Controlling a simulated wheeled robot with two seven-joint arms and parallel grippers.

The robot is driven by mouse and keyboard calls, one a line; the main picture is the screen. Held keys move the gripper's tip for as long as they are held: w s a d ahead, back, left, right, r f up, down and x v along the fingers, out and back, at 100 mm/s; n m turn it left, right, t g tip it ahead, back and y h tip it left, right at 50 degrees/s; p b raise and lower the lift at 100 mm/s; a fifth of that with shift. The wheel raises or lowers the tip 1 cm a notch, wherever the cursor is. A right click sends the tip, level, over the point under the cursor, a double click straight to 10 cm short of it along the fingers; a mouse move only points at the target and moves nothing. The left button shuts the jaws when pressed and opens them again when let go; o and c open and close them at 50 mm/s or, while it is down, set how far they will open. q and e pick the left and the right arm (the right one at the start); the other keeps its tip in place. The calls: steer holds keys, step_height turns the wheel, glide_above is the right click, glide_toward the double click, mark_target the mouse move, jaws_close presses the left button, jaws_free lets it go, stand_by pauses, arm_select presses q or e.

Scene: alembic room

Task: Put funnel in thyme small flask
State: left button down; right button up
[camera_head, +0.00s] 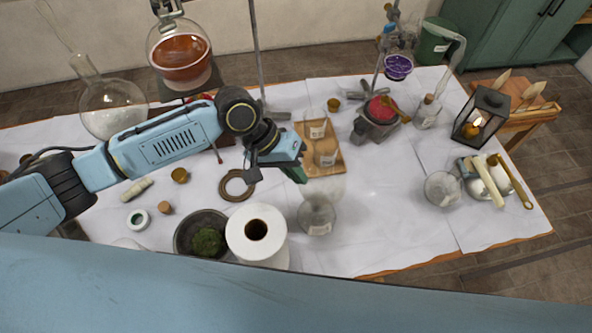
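My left gripper (299,174) reaches in over the middle of the table, beside the wooden tray's near edge. Its fingers are mostly hidden behind its own blue body, so I cannot tell whether they are open or shut. A faint, clear shape (328,187), possibly the glass funnel, shows just right of the fingertips. Below it a clear glass flask (316,217) with a pale label stands on the white cloth. Small labelled glass vessels (317,128) stand on the wooden tray (335,171). The labels are too small to read, so I cannot pick out the thyme flask. My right gripper is not in view.
A white paper roll (271,245) and a dark bowl of green moss (187,246) stand in front, left of the clear flask. A lantern (480,115), a glass vessel (441,189) and a mortar (374,129) stand right. The cloth right of centre is clear.

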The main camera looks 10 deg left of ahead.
arm_select(q)
steer(key=shift+f, duration=0.15)
stand_by(0.5)
steer(key=c, duration=1.6)
jaws_free()
steer(key=shift+o, duration=0.2)
step_height(320, 180, up, 7)
steer(key=p, duration=0.8)
stand_by(0.4)
